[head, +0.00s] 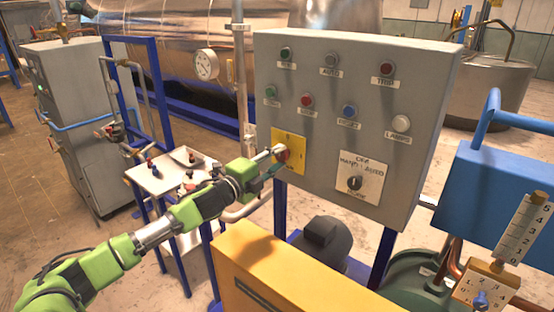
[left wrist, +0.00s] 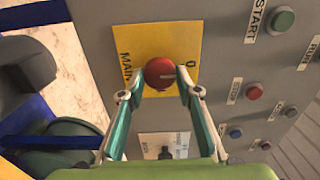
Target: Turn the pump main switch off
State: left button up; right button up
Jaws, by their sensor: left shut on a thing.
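The pump main switch is a red round knob (left wrist: 160,73) on a yellow plate (left wrist: 187,42) marked MAIN. In the head view the yellow plate (head: 298,141) sits at the lower left of the grey control panel (head: 335,95), and the red knob (head: 284,155) is partly covered by my gripper. My left gripper (head: 277,155) reaches it from the left. In the left wrist view its two fingers (left wrist: 161,90) stand on either side of the knob and are shut on it. A short pale mark shows on the knob face, with a 0 printed nearby. My right gripper is out of view.
Other buttons cover the panel, with a HAND/OFF/AUTO selector (head: 354,183) to the right of the switch. A yellow housing (head: 290,275) stands below. A white table (head: 172,175) with small parts is behind my left arm. A blue tank (head: 500,190) stands at right.

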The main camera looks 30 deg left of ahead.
pick_arm(q)
jog(key=o, duration=1.1)
jog(key=s+a, duration=0.1)
jog(key=s, duration=1.1)
jog(key=shift+f, duration=0.1)
